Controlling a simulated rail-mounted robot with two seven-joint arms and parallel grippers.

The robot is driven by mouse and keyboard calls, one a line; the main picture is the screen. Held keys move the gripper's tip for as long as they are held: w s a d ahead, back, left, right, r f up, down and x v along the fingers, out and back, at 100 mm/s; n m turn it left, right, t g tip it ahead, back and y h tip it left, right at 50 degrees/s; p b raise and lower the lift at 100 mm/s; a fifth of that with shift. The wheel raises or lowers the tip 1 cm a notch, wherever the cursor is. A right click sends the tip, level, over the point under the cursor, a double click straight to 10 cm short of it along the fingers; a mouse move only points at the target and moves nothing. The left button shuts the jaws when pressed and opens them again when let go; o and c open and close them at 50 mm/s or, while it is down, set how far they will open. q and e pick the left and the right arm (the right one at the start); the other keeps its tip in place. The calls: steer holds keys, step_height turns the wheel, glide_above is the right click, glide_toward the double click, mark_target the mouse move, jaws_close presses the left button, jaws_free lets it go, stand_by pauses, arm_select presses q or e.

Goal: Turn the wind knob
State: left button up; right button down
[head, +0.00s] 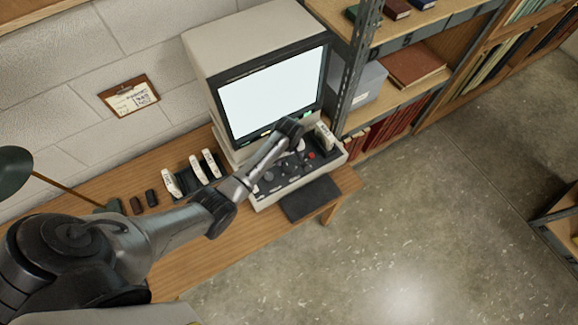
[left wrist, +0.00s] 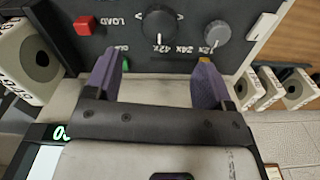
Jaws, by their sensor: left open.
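A microfilm reader with a lit screen (head: 272,95) stands on the wooden desk. Its dark control panel (head: 276,182) carries small knobs and a red button (head: 311,155). No wind label is readable, so I cannot tell which is the wind knob. My left gripper (left wrist: 156,82) is open and empty, its purple fingers apart near the panel's edge. In the head view its wrist hides part of the panel.
A white film box (head: 324,137) stands at the panel's right end. Several more boxes (head: 206,166) stand left of the reader. A dark pad (head: 310,199) lies in front. A metal-framed shelf (head: 352,65) rises close on the right. The floor (head: 430,220) is clear.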

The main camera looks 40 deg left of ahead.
mark_target(289, 167)
arm_select(q)
step_height(289, 167, down, 7)
steer(key=shift+r+b, duration=0.1)
steer(key=shift+b, duration=0.6)
steer(key=shift+f, duration=0.8)
steer(key=c, duration=0.9)
